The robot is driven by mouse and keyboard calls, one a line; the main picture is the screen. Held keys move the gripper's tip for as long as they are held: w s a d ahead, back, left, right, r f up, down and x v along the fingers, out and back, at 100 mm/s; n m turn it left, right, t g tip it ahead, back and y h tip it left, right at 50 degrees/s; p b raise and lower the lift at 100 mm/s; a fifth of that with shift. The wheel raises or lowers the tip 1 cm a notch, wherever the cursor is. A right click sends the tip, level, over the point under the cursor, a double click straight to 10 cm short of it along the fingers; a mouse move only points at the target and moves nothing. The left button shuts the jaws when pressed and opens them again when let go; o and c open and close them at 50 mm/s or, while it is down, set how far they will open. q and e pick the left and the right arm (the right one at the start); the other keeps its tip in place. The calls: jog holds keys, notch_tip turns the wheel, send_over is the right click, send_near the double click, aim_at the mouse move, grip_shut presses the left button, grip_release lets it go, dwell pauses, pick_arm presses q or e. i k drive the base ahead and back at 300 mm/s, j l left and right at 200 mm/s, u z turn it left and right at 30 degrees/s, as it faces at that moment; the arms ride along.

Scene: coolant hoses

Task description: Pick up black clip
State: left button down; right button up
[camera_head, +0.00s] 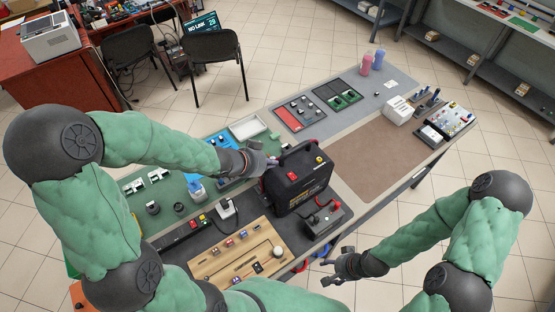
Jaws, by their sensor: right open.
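Several small parts sit on the wooden board (210,268) at the near side of the table. One of them is a small dark piece (257,267); it is too small to tell whether it is the black clip. My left gripper (270,161) is over the table beside the upper left of the black case (300,180). Its fingers are small and partly lost against the case, so its opening is unclear. My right gripper (328,268) is open and empty, off the near edge of the table, to the right of the wooden board.
A green mat (140,197) with small parts lies at the left. The brown mat (370,158) to the right is bare. Pink and blue bottles (366,64) stand at the far edge.

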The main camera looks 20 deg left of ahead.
aim_at(317, 220)
jog(key=k, duration=1)
